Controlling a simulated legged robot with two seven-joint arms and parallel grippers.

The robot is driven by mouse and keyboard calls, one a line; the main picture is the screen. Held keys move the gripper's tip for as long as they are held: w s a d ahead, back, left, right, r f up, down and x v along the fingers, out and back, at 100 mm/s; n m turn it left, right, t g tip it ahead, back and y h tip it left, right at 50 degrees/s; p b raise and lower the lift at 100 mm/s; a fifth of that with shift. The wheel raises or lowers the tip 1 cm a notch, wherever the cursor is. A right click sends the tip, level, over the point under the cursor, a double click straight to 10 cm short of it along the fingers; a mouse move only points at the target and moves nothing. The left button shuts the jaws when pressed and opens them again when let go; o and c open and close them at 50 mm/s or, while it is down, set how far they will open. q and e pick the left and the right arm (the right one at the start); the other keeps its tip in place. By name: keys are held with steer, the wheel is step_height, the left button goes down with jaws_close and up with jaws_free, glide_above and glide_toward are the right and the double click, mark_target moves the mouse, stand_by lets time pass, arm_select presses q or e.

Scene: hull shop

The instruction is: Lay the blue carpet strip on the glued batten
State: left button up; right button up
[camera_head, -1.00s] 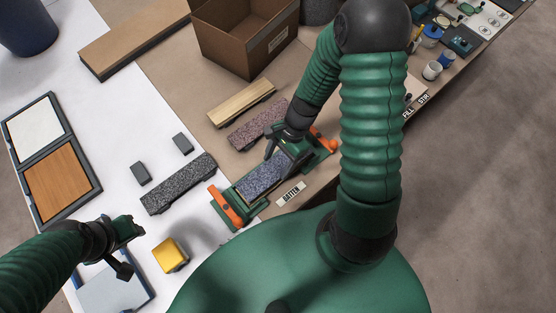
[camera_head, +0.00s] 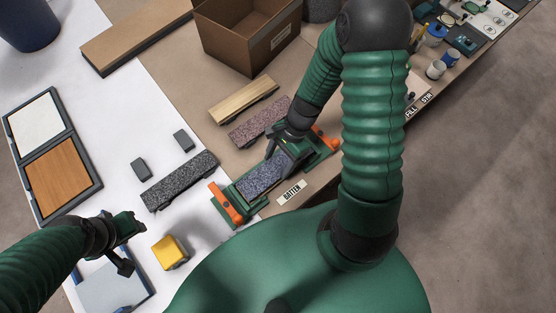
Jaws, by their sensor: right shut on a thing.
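The blue speckled carpet strip (camera_head: 262,179) lies along the green batten holder (camera_head: 252,203) with orange end clamps, beside the BATTEN label (camera_head: 290,192). My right gripper (camera_head: 279,160) is shut on the strip's far right end. The batten under the strip is hidden, and I cannot tell whether the strip touches it. My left gripper (camera_head: 134,239) is at the lower left, away from the strip, above the white table. Its jaw opening is too unclear to judge.
A dark grey speckled strip (camera_head: 180,181), a reddish strip (camera_head: 260,122) and a wooden strip (camera_head: 243,100) lie nearby. A yellow block (camera_head: 170,252) sits near my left gripper. A cardboard box (camera_head: 249,47) stands behind. Cups (camera_head: 436,69) are at the far right.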

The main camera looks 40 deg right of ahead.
steer(key=shift+f, duration=0.35)
stand_by(0.3)
steer(key=o, duration=1.5)
steer(key=shift+c, duration=0.2)
step_height(320, 180, up, 7)
steer(key=p, duration=0.7)
steer(key=shift+r, duration=0.1)
